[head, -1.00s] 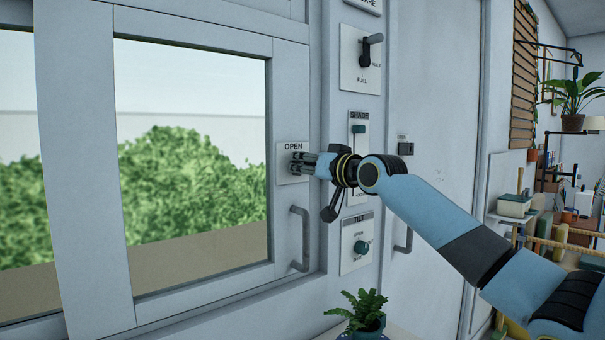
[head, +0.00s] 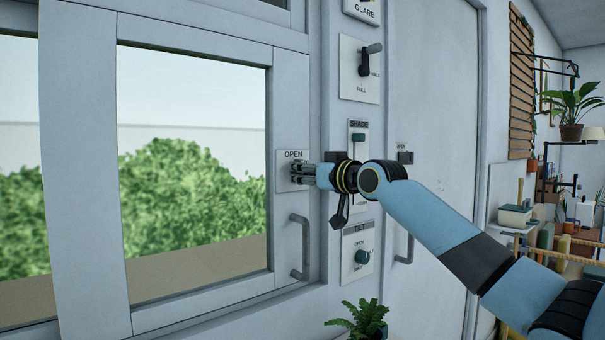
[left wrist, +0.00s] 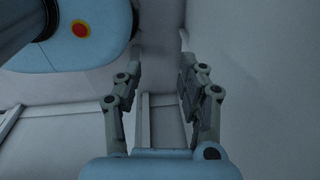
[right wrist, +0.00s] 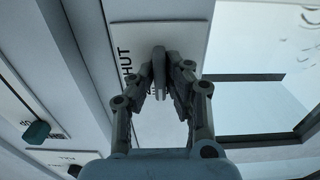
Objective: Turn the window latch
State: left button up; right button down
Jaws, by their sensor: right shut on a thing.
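The window latch has a white plate marked OPEN (head: 287,158) on the window frame, at the window's right side in the head view. My right gripper (head: 306,176) is against this plate, and its fingers cover most of the latch. In the right wrist view the grey latch handle (right wrist: 159,72) stands between the fingertips (right wrist: 160,90), which are shut on it. The plate there (right wrist: 185,30) shows the letters HUT. My left gripper (left wrist: 162,75) shows only in the left wrist view, with its fingers apart and nothing between them.
A grey pull handle (head: 303,247) is below the latch. Panels marked SHADE (head: 359,124) and TILT (head: 346,236) are on the wall right of the window. A potted fern (head: 360,318) stands below. A door (head: 438,130) is further right.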

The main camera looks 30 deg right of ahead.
jog(key=c, duration=1.4)
grip_release()
jog(key=shift+o, duration=0.2)
jog(key=s, duration=0.7)
jog(key=shift+s+d, duration=0.25)
jog(key=shift+d, duration=0.05)
jog(key=shift+f, duration=0.1)
